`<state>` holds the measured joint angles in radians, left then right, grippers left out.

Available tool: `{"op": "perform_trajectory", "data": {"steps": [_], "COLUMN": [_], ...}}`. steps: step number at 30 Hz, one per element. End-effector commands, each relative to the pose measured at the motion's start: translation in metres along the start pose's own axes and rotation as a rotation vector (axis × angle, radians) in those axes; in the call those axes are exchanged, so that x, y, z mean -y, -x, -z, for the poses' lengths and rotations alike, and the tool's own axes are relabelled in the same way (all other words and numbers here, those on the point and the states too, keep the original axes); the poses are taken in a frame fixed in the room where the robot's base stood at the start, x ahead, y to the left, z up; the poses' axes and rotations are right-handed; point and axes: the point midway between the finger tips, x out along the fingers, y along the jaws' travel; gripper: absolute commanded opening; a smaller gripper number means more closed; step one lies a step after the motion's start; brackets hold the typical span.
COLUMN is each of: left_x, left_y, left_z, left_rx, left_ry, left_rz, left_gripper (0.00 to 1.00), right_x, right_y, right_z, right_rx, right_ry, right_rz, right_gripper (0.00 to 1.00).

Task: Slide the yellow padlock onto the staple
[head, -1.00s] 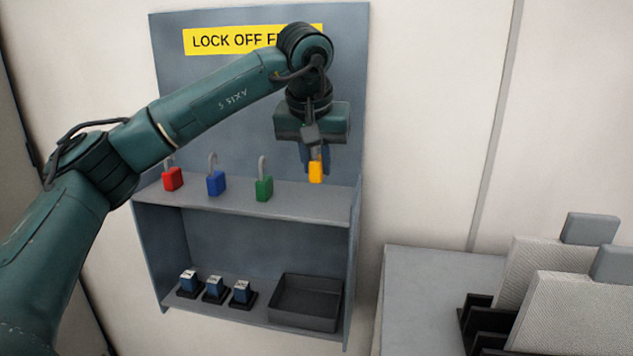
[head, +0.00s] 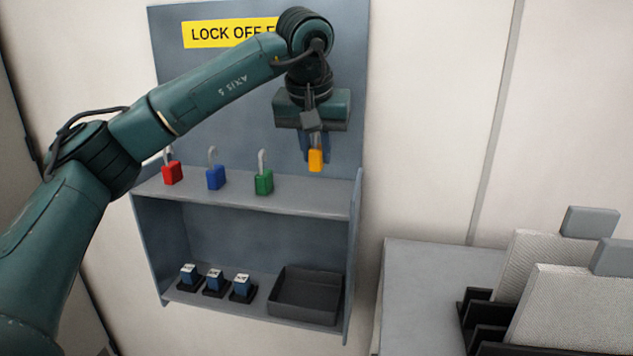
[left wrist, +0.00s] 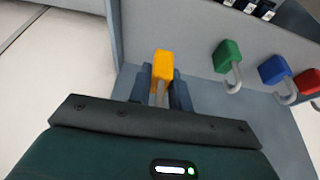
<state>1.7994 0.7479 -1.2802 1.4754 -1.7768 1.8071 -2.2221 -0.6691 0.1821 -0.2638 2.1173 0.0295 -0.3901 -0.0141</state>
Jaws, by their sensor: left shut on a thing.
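The yellow padlock (head: 316,160) hangs below my left gripper (head: 314,146), above the right end of the shelf in the head view. My left gripper is shut on its shackle and holds it clear of the shelf top. In the left wrist view the yellow padlock (left wrist: 163,66) sits between the blue fingers (left wrist: 160,90), with its grey shackle reaching back between them. I cannot make out the staple in either view. My right gripper is not in view.
Red (head: 172,173), blue (head: 216,177) and green (head: 264,182) padlocks stand in a row on the shelf (head: 310,197). A grey table (head: 420,280) with racked panels (head: 570,310) is at right.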

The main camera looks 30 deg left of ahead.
Motion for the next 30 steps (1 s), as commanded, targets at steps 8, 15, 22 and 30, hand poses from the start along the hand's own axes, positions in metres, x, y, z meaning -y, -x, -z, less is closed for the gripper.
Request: {"op": "perform_trajectory", "data": {"steps": [8,15,22,30], "left_x": [0.001,0.000,0.000,0.000], "left_y": [-0.025,-0.048,-0.049,-0.052], "left_z": [-0.011,-0.020,-0.021,-0.022], "left_rx": [0.000,-0.003,-0.002,-0.002], "left_ry": [0.000,0.001,0.001,0.001], "left_rz": [0.000,-0.002,-0.002,-0.001], "left_gripper": [0.00,0.00,0.00,0.33], "right_x": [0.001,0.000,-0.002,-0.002], "right_y": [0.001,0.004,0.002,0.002], "right_z": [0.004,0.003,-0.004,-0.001], "right_rx": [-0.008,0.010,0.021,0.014], "right_ry": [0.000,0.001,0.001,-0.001], "right_rz": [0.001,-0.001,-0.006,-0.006], "right_gripper": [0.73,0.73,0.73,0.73]}}
